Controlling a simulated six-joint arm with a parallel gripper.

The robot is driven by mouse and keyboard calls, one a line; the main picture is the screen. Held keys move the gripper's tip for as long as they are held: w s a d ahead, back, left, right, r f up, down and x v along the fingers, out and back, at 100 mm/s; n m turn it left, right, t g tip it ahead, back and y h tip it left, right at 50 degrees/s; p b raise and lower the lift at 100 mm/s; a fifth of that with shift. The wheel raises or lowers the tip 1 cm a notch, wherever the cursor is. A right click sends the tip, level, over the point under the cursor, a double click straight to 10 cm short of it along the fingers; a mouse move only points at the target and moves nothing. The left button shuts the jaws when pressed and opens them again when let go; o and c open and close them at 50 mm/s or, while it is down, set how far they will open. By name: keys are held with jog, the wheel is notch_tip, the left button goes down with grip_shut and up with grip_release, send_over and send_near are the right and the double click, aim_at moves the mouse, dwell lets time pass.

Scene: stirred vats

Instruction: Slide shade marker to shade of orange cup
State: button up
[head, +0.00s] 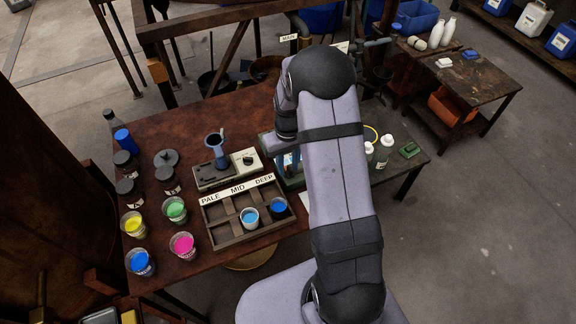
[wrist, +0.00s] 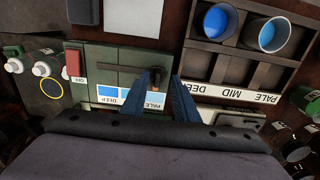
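The shade marker looks like a dark knob (wrist: 158,76) on a slotted green panel (wrist: 85,55) in the wrist view. It stands near the PALE end of the blue swatch strip (wrist: 130,97), whose other end reads DEEP. My gripper (wrist: 165,77) is at the panel with its two blue fingers apart, one on each side of the knob. A gap seems to show between the knob and the right finger. In the head view my arm hides most of the panel (head: 291,181) and the gripper. I see no cup with orange contents.
A tray (head: 223,232) labelled PALE, MID, DEEP holds a lighter blue cup (head: 250,217) and a deeper blue cup (head: 278,206). Yellow (head: 134,224), green (head: 176,209), magenta (head: 183,245) and blue (head: 141,262) cups stand left. A red OFF switch (wrist: 74,62) is on the panel.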

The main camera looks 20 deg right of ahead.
aim_at(288, 174)
notch_tip(288, 174, up, 7)
jog(key=b, duration=0.2)
dwell(0.3)
dwell(0.3)
jog(key=shift+w+m, duration=0.2)
jog(key=shift+m, duration=0.1)
jog(key=s+a+f+m+g, duration=0.15)
jog(key=s+f, duration=0.25)
jog(key=s, duration=0.4)
jog(key=s+a+r, duration=0.2)
jog(key=s+a, duration=0.1)
jog(key=s, duration=0.4)
jog(key=s+a+r, duration=0.1)
jog(key=s+a, duration=0.2)
jog(key=s, duration=0.4)
notch_tip(288, 174, up, 4)
jog(key=w+a+n+t, duration=0.1)
jog(key=w+n+t, duration=0.1)
notch_tip(288, 174, down, 20)
jog(key=b, duration=1.9)
jog(key=shift+s+a, duration=0.2)
jog(key=shift+g, duration=0.25)
